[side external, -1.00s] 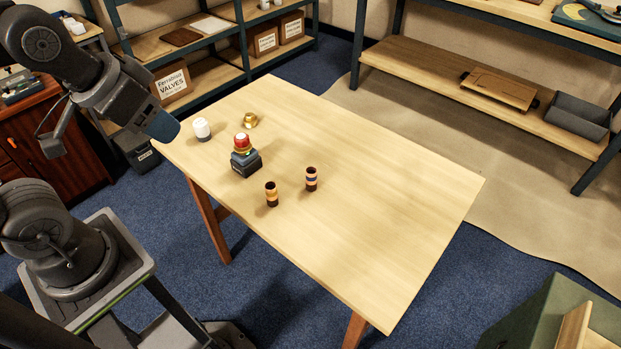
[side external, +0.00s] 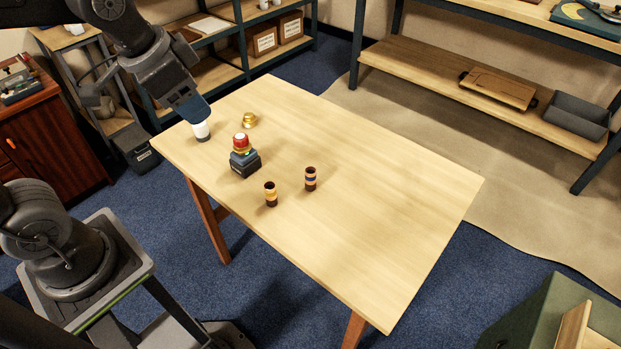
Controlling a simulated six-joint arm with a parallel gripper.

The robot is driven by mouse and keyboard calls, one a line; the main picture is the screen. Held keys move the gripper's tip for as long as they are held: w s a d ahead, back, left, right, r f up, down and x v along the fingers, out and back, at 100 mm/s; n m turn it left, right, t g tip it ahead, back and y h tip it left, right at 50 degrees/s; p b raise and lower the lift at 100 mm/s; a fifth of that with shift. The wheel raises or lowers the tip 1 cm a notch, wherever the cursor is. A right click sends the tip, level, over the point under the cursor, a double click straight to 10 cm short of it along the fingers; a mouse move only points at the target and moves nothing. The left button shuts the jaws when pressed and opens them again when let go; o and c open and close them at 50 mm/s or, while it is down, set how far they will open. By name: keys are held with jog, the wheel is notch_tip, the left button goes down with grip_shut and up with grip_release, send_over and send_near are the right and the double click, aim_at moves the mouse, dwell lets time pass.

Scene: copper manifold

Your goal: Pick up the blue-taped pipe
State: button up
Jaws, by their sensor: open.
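The blue-taped pipe (side external: 311,179) stands upright near the middle of the wooden table (side external: 390,220). It is a short copper-coloured piece with a blue band and a dark lower end. A similar pipe with a yellowish band (side external: 271,194) stands upright to its left and a little nearer the camera. My gripper (side external: 195,110) is above the table's far left corner, over the white container, well to the left of the blue-taped pipe. It is open and no object shows in it.
A dark block with a red-topped fitting (side external: 244,160) stands left of the pipes. A brass fitting (side external: 249,120) lies behind it. A white container (side external: 202,131) stands at the left, partly hidden by my gripper. The table's right half is clear.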

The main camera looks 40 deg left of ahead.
jog(key=w+d+f+m+g, duration=0.1)
jog(key=w+f+m+g, duration=0.15)
jog(key=w+m, duration=0.45)
jog(key=m+g, duration=0.2)
jog(key=m, duration=0.6)
send_over(311, 180)
jog(key=a, duration=0.1)
notch_tip(311, 180, down, 18)
jog(key=f, duration=0.5)
jog(key=w+f, duration=0.1)
jog(key=f, duration=0.1)
jog(key=shift+a+f, duration=0.1)
jog(key=shift+f, duration=3.2)
jog(key=c, duration=1)
jog(key=shift+r, duration=0.1)
